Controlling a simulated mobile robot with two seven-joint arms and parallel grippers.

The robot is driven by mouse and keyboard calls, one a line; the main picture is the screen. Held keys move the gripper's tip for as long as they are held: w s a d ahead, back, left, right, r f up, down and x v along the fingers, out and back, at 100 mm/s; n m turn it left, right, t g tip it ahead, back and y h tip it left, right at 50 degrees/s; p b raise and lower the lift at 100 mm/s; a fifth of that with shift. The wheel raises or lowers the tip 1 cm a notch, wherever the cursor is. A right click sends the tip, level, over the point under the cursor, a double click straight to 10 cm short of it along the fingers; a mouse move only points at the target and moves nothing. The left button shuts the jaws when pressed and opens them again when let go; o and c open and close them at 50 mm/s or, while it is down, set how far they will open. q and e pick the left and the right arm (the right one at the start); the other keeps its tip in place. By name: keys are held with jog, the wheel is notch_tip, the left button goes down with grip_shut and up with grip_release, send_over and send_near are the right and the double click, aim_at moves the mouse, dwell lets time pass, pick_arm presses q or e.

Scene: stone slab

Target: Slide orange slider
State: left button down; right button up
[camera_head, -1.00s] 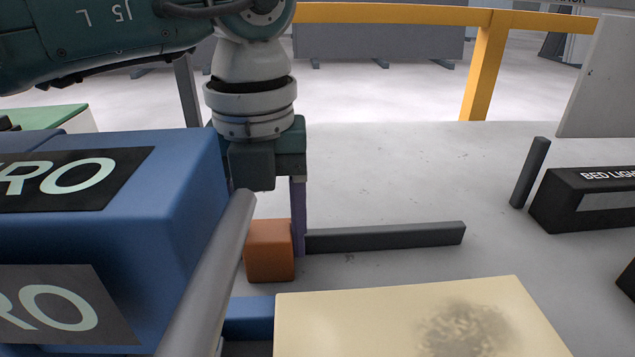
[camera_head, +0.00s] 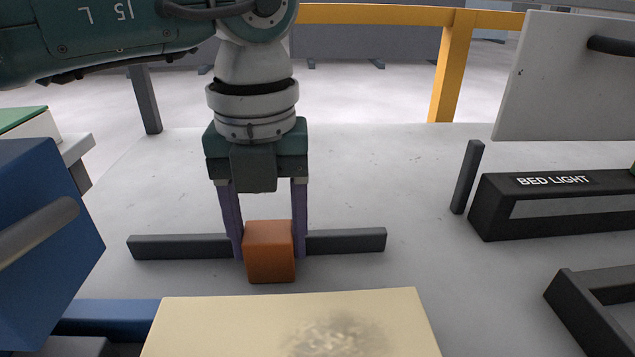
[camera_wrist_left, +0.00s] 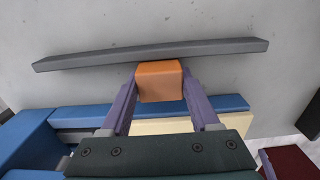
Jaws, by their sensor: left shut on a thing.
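The orange slider (camera_head: 269,252) is a small block on a long dark grey rail (camera_head: 345,241) that lies on the grey slab. In the head view it sits near the middle of the rail, with rail showing on both sides. My left gripper (camera_head: 268,240) points down, with one purple finger on each side of the slider, shut on it. The left wrist view also shows the slider (camera_wrist_left: 159,80) between the fingertips, against the rail (camera_wrist_left: 90,59).
A cream block (camera_head: 250,330) is in front of the slider, beside a low blue part (camera_head: 115,318). A larger blue box (camera_head: 45,250) stands left. A black "BED LIGHT" block (camera_head: 560,205) and a dark post (camera_head: 467,177) are right. The slab behind the rail is clear.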

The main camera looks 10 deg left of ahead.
aim_at(265, 231)
pick_arm(q)
jog(key=shift+w+d, duration=0.1)
jog(key=shift+d, duration=0.2)
jog(key=shift+a, duration=0.35)
jog(key=shift+c, duration=0.6)
grip_release()
jog(key=shift+a, duration=0.1)
pick_arm(e)
jog(key=shift+s+a, duration=0.1)
jog(key=shift+a, duration=0.3)
pick_arm(q)
jog(key=shift+r, duration=0.1)
notch_tip(265, 231, up, 10)
jog(key=shift+f+p, duration=0.1)
jog(key=shift+p, duration=0.2)
pick_arm(e)
jog(key=shift+r, duration=0.25)
jog(key=shift+d, duration=0.1)
